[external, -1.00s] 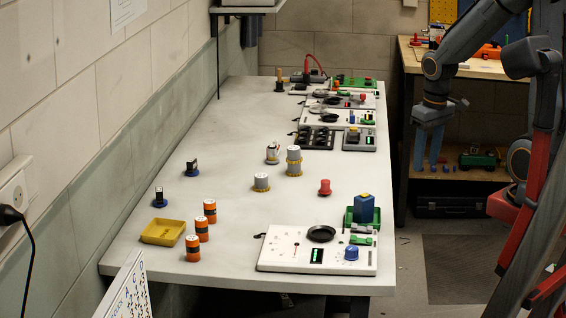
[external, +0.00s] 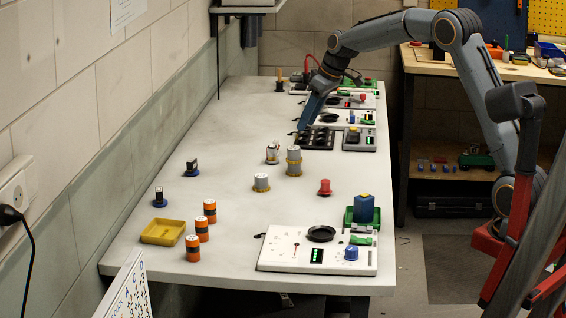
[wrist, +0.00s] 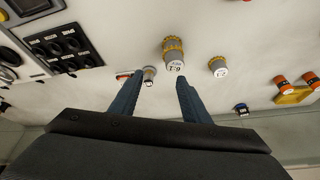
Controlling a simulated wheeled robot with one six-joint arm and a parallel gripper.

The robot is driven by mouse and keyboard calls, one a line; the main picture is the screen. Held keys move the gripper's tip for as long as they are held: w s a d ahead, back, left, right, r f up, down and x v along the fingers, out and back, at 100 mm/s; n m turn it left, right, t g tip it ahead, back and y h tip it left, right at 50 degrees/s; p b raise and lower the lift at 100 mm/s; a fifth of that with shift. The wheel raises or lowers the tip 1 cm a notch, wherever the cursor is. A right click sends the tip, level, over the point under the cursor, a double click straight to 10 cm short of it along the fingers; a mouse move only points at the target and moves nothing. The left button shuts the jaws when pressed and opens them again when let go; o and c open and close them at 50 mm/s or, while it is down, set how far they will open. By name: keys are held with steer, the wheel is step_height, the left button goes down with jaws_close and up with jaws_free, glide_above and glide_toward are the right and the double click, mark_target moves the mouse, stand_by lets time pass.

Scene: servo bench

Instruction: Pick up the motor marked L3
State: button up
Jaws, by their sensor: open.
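Several grey cylindrical motors stand on the bench. In the external view there is a tall one with yellow rings (external: 293,161), a shorter one (external: 261,182) and a small pale one (external: 272,154). They also show in the wrist view as the tall one (wrist: 173,52), the short one (wrist: 217,67) and the small one (wrist: 149,76). Their marks are too small to read surely, so I cannot tell which is L3. My gripper (external: 303,129) is open and empty above the bench, beyond the motors. Its fingers (wrist: 157,78) point toward them in the wrist view.
A black knob panel (external: 316,138) lies close to my gripper. A white control board (external: 290,256) lies at the front. Bare bench top lies at left.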

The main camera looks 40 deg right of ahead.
steer(key=n+b, duration=0.2)
glide_toward(273, 146)
steer(key=shift+t+y, duration=0.4)
steer(key=shift+y, duration=0.1)
steer(key=shift+s+d+f+p+x, duration=0.15)
steer(key=shift+p+x, duration=0.1)
steer(key=shift+x, duration=1.5)
steer(key=shift+s+d+f+p+x, duration=0.1)
steer(key=shift+s+p+x, duration=0.1)
steer(key=shift+x, duration=1.6)
steer(key=shift+s+d+f+p+x, duration=0.1)
steer(key=shift+p+x, duration=0.15)
steer(key=shift+x, duration=1.5)
jaws_close()
steer(key=shift+r, duration=0.1)
